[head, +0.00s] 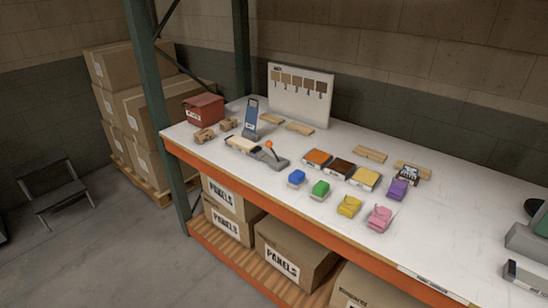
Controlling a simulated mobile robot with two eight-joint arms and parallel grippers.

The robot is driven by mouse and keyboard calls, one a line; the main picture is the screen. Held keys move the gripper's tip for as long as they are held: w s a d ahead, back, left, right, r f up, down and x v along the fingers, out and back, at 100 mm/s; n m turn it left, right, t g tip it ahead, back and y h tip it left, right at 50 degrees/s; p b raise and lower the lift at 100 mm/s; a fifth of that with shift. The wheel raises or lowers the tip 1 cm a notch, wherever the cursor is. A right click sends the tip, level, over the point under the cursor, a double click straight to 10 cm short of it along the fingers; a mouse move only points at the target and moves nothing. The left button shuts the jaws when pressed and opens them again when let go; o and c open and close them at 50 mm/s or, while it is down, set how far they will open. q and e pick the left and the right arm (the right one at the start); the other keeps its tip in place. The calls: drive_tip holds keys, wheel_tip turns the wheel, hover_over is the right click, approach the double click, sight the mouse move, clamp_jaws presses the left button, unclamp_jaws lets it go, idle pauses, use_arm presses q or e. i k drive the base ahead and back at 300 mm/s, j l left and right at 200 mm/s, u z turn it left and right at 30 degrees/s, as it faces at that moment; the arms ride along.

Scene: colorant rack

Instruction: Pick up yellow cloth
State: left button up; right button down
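A yellow cloth (349,206) lies as a small folded bundle near the front edge of the white tabletop. It sits between a green bundle (320,190) and a pink bundle (380,217), apart from both. A blue bundle (297,178) is farther left, and a purple bundle (398,190) is behind and to the right. Nothing touches the yellow cloth. Neither of my grippers is in view.
Behind the bundles stand trays with orange (318,157), dark brown (342,168) and yellow (364,179) contents. A lever tool (270,157) is to the left. A grey device (528,238) is at the right edge. A green rack post (158,110) rises at the table's left.

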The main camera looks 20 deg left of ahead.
sight(350, 206)
drive_tip(key=i+j+z, duration=0.1)
drive_tip(key=z, duration=0.35)
drive_tip(key=j+z, duration=0.25)
drive_tip(key=z, duration=0.2)
drive_tip(key=i+j+z, duration=0.1)
drive_tip(key=j+z, duration=0.15)
drive_tip(key=z, duration=0.2)
drive_tip(key=j+z, duration=0.2)
drive_tip(key=j, duration=0.35)
drive_tip(key=k+j+z, duration=0.2)
drive_tip(key=j, duration=0.3)
drive_tip(key=i, duration=0.1)
